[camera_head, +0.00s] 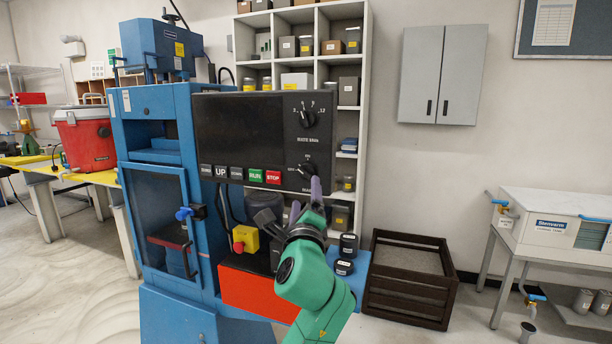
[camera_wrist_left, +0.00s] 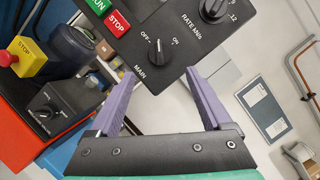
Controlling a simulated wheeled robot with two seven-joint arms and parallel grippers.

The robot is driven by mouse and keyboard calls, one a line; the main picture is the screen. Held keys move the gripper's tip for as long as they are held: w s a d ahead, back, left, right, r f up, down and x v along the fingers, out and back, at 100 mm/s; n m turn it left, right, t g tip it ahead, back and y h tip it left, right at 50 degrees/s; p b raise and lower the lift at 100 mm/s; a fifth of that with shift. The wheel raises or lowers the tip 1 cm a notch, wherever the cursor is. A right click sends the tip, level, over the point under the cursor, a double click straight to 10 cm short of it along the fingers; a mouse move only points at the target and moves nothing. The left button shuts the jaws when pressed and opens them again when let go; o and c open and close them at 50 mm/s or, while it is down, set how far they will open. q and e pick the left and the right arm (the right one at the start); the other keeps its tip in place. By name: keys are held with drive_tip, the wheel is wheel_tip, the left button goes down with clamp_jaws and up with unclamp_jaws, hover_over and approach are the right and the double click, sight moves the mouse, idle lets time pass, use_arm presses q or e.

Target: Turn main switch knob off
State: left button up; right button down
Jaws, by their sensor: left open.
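The main switch knob (camera_head: 306,170) is a black knob at the lower right of the black control panel (camera_head: 238,120). It shows clearly in the left wrist view (camera_wrist_left: 157,53), with "MAIN" below it, "OFF" to its left and "ON" to its right. Its pointer looks roughly upward, between the two labels; the exact setting is hard to tell. My left gripper (camera_head: 306,198) is open just in front of and below the knob. In the left wrist view its purple fingers (camera_wrist_left: 160,76) are spread either side of the knob, seemingly apart from it. My right gripper is out of view.
A larger rate knob (camera_head: 307,116) sits above on the panel. Green RUN (camera_head: 256,175) and red STOP (camera_head: 273,177) buttons are to the left. A yellow emergency stop box (camera_head: 245,239) is below. A dark crate (camera_head: 408,278) stands on the floor to the right.

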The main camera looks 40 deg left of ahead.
sight(306, 176)
use_arm(q)
drive_tip(key=p+x, duration=0.1)
drive_tip(key=x, duration=0.7)
drive_tip(key=shift+w+a+r+p, duration=0.1)
drive_tip(key=shift+w+a+p, duration=0.15)
drive_tip(key=shift+p, duration=0.05)
clamp_jaws()
